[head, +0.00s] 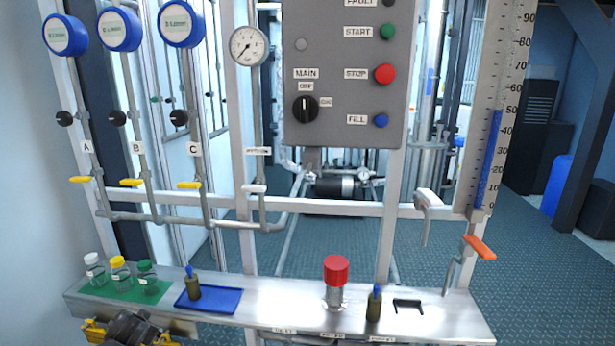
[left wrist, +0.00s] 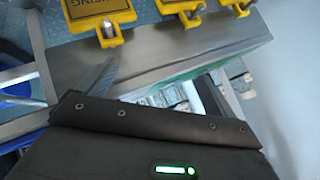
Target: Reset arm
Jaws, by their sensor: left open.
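My left gripper (head: 130,328) shows as a dark shape at the lower left of the head view, low in front of the shelf's left end. It is open, and I see nothing held in it. In the left wrist view its dark housing with a green light fills the bottom, close to the metal shelf edge and yellow tags (left wrist: 100,14). Whether it touches them I cannot tell. My right gripper is in neither view.
The metal shelf (head: 265,304) carries capped bottles (head: 120,272) on a green mat, a blue tray (head: 222,300), and a red-capped fitting (head: 336,272). Behind it stand pipes with yellow valve handles (head: 131,182), a grey control panel (head: 345,100) and a level gauge (head: 489,150).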

